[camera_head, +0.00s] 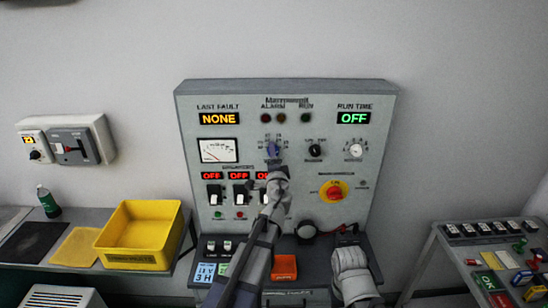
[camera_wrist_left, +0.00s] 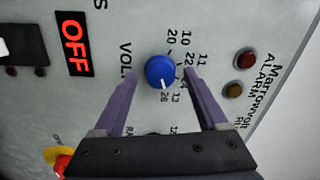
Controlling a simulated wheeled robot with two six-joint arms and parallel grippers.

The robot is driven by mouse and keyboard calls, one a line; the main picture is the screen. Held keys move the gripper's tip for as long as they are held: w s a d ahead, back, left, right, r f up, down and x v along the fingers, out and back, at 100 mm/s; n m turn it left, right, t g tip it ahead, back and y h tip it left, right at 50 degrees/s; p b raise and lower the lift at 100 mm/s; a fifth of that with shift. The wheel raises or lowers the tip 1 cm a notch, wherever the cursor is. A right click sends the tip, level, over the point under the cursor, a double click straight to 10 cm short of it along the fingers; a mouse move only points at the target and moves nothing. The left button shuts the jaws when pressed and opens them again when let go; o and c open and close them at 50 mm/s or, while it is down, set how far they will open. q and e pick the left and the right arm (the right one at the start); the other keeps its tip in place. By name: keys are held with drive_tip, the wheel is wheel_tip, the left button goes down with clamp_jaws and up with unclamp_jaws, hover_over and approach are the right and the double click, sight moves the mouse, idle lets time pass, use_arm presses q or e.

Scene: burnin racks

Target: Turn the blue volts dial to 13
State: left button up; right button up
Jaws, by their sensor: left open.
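The blue volts dial (camera_wrist_left: 160,72) is on the grey panel, with a short white pointer line. In the left wrist view the line points down, towards the printed 26, with 13 close beside it. The dial also shows small in the head view (camera_head: 273,151). My left gripper (camera_wrist_left: 161,77) is open, its two purple fingers on either side of the dial; I cannot tell whether they touch it. In the head view my left gripper (camera_head: 272,168) covers the panel just below the dial. My right gripper (camera_head: 350,262) is at the lower right of the panel; its fingers are not clear.
A red-and-yellow rotary switch (camera_head: 334,191) is to the right of my left arm. A black knob (camera_head: 315,151) is right of the dial. A yellow bin (camera_head: 140,235) stands on the left bench, and an orange box (camera_head: 284,267) lies below the panel.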

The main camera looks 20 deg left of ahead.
use_arm(q)
drive_tip(key=v, duration=0.7)
drive_tip(key=shift+s, duration=0.4)
drive_tip(key=s+d+f+n+g+b, duration=0.15)
drive_tip(key=s+f+n+g, duration=0.35)
drive_tip(key=f, duration=0.5)
drive_tip(key=s+d+f+n+g+b, duration=0.1)
drive_tip(key=s+f+n+g+b, duration=0.1)
drive_tip(key=s+f+n+g, duration=0.45)
drive_tip(key=s+d+f+m+g+h+b, duration=0.1)
drive_tip(key=s+d+f+g+h, duration=0.1)
drive_tip(key=s+d+f, duration=0.3)
drive_tip(key=s+d+f+m+g+h, duration=0.2)
drive_tip(key=s+d+f+g, duration=0.2)
drive_tip(key=s, duration=0.8)
wheel_tip(320, 180, down, 2)
drive_tip(key=d, duration=0.2)
drive_tip(key=shift+d+f+h+b, duration=0.15)
drive_tip(key=shift+d+h+b, duration=0.2)
drive_tip(key=shift+h+b, duration=0.05)
